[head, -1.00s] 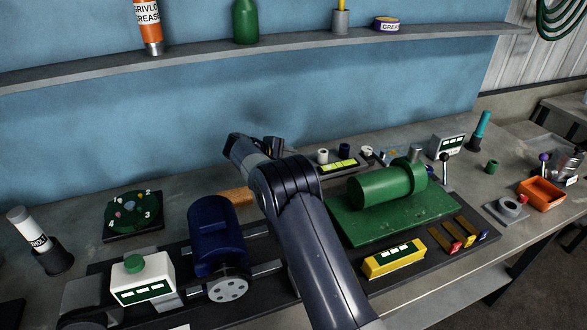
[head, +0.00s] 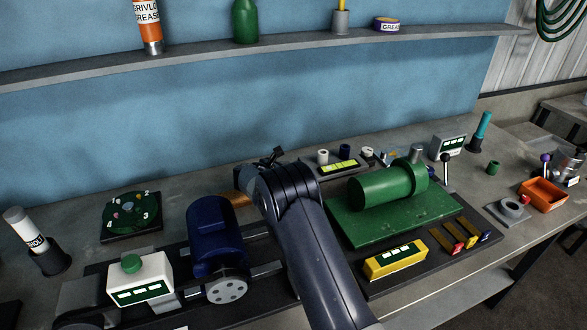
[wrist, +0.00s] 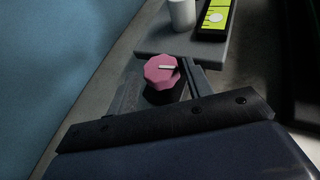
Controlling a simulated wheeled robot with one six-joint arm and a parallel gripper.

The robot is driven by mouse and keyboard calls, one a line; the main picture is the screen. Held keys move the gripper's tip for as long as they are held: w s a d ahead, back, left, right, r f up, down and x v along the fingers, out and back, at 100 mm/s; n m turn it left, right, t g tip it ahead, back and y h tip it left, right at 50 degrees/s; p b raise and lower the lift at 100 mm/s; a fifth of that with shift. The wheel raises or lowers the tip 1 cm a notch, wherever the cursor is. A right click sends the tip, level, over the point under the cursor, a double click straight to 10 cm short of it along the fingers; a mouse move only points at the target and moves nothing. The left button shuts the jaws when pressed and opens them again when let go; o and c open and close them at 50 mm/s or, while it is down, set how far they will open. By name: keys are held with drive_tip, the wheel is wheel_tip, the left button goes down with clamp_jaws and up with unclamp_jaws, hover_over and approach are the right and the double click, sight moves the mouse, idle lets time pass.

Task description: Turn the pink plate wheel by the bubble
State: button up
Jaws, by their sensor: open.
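The pink wheel (wrist: 162,70), faceted with a white pointer line, sits near the end of a grey plate (wrist: 150,42) in the wrist view. The pointer points to the right. The bubble level (wrist: 216,18), yellow-green with a pale round bubble, lies farther along the plate; it also shows in the head view (head: 340,166). My gripper (wrist: 161,78) is open, with one finger on each side of the wheel; I cannot tell whether they touch it. In the head view my gripper (head: 272,157) is mostly behind my arm, and the wheel is hidden there.
A white cylinder (wrist: 182,13) stands on the plate beside the level. A green motor (head: 385,184) is to the right of my arm and a blue motor (head: 214,232) to the left. The blue wall (head: 200,120) is close behind my gripper.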

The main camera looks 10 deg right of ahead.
drive_tip(key=shift+x, duration=0.85)
drive_tip(key=shift+c, duration=0.5)
drive_tip(key=c, duration=0.6)
drive_tip(key=shift+w+m+g+h+b, duration=0.1)
drive_tip(key=shift+m+g+h+b, duration=0.2)
drive_tip(key=shift+b, duration=0.05)
drive_tip(key=shift+f+m, duration=0.1)
drive_tip(key=shift+m, duration=0.2)
drive_tip(key=shift+w+a+m+g+h+b, duration=0.1)
drive_tip(key=shift+w+m+g+h+b, duration=0.05)
drive_tip(key=shift+m+g+h+b, duration=0.8)
drive_tip(key=shift+g, duration=0.35)
